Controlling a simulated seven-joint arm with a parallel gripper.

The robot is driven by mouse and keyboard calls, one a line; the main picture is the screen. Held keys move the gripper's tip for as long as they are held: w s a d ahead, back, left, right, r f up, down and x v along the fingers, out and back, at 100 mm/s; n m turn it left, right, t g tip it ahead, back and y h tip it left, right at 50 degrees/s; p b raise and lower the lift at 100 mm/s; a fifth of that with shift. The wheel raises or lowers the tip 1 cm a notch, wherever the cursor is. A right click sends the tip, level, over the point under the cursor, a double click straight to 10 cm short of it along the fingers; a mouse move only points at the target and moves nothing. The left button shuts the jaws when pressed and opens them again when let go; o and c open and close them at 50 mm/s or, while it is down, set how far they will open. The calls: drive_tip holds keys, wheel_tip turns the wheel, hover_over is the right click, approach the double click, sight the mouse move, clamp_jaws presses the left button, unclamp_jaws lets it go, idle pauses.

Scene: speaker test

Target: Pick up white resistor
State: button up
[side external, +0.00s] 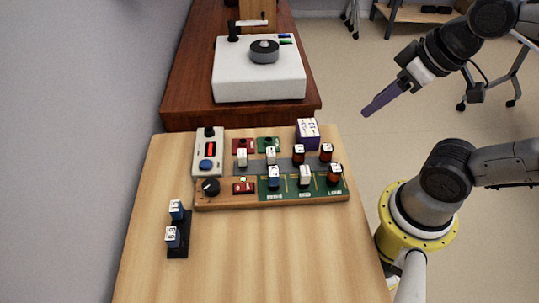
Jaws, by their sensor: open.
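Several small blocks with white labelled tops stand on a wooden test board (230,203). Whitish ones are a left block (242,158), a middle block (271,156) and a front block (305,177). I cannot tell from their small labels which is the white resistor. My gripper (366,112), with purple fingers, is open and empty. It is in the air to the right of the board, apart from all the blocks. The fingers overlap in this view, so the gap between them is hidden.
A blue block (274,180) and red-and-black blocks (334,176) stand close to the whitish ones. A purple box (307,135) is at the board's back right. A black holder (178,247) with two blocks is front left. The table's front (270,260) is clear.

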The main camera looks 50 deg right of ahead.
drive_tip(key=shift+o, duration=1.2)
